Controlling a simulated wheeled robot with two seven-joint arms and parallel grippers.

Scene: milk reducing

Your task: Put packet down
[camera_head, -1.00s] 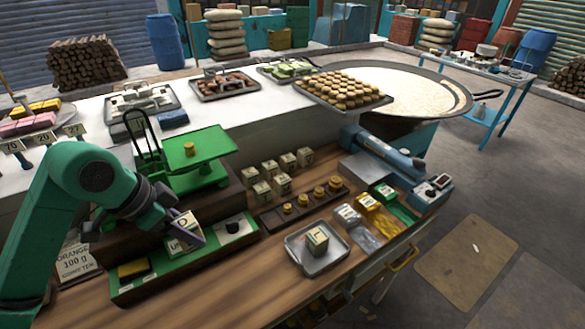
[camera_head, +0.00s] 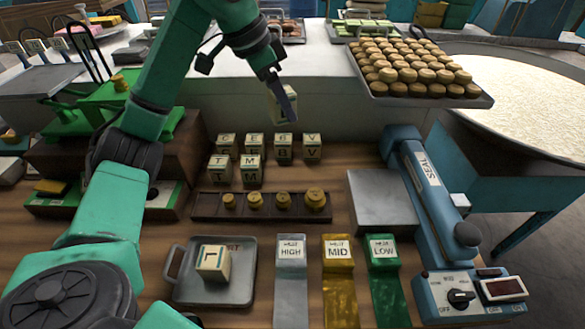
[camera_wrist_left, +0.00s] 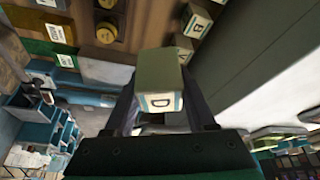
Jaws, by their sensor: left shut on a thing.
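My left gripper (camera_head: 284,104) is shut on a cream packet with green edges (camera_head: 276,108), held in the air above and behind the rows of lettered packets. In the left wrist view the packet (camera_wrist_left: 158,82) sits between both fingers, with a "D" on the face toward the camera. Similar lettered packets (camera_head: 252,168) stand in rows on the wooden counter (camera_head: 330,220). Another packet, marked "L" (camera_head: 212,263), sits on a grey metal tray (camera_head: 243,288). My right gripper is out of view.
A dark weight rack (camera_head: 240,207) lies in front of the packet rows. A blue sealer (camera_head: 430,190) is at the right. A green scale (camera_head: 100,105) stands left.

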